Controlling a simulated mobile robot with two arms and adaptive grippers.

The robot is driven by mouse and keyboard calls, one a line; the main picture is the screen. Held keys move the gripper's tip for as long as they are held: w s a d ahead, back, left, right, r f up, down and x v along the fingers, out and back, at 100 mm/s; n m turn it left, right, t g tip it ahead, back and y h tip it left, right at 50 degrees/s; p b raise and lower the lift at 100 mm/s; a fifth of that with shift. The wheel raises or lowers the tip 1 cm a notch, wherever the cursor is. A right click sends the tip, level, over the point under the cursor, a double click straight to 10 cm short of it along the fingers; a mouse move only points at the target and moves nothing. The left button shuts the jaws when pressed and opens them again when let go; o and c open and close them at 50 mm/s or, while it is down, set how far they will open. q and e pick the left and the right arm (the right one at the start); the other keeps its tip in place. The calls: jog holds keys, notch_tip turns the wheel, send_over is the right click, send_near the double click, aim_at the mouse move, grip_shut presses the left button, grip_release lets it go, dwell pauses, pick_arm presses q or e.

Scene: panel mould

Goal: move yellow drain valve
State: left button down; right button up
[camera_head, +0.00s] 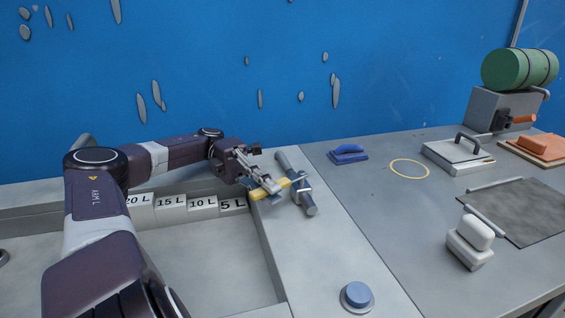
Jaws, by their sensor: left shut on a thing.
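The yellow drain valve (263,191) is a yellow lever by the grey pipe fitting (296,183), at the right rim of the mould trough. My left gripper (270,187) is at the lever and shut on it. The gripper's fingers partly cover the lever, so its exact angle is hard to tell. My left arm reaches in from the left across the trough. My right gripper is not in view.
The trough (205,265) has steps marked 20 L, 15 L, 10 L and 5 L. A blue button (357,295) is at the front. A blue float (347,153), yellow ring (409,169), lidded box (459,155) and white block (470,241) lie to the right.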

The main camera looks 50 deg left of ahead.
pick_arm(q)
jog(key=shift+s+f, duration=0.1)
jog(key=shift+f, duration=0.1)
dwell(0.3)
jog(key=c, duration=2.3)
grip_release()
jog(key=shift+d, duration=0.1)
jog(key=shift+r, duration=0.1)
